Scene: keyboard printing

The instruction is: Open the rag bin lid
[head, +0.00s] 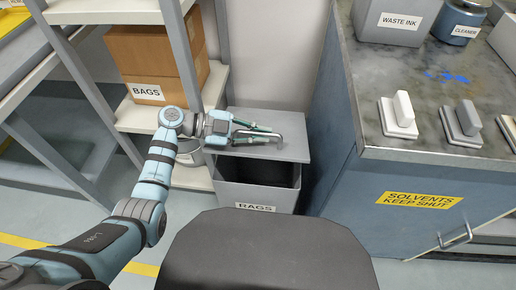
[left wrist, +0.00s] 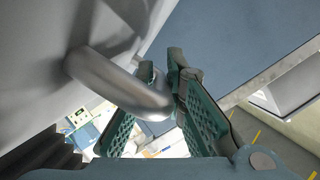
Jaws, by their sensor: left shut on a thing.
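The rag bin (head: 256,193) is a grey box on the floor between the shelf rack and the blue cabinet, with a label low on its front. Its grey lid (head: 292,148) stands partly raised, and a dark gap shows beneath its front edge. A silver bar handle (head: 276,136) is fixed on the lid. My left gripper (head: 262,136) is shut on this handle. In the left wrist view the bent metal handle (left wrist: 118,84) runs between the green fingers, and the left gripper (left wrist: 172,95) closes around its end. My right gripper is not in view.
The blue solvents cabinet (head: 345,210) stands close on the right, with a steel top holding containers and blocks. A shelf rack (head: 138,119) with cardboard boxes (head: 152,55) stands on the left, close to my left arm. A pale wall is behind the bin.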

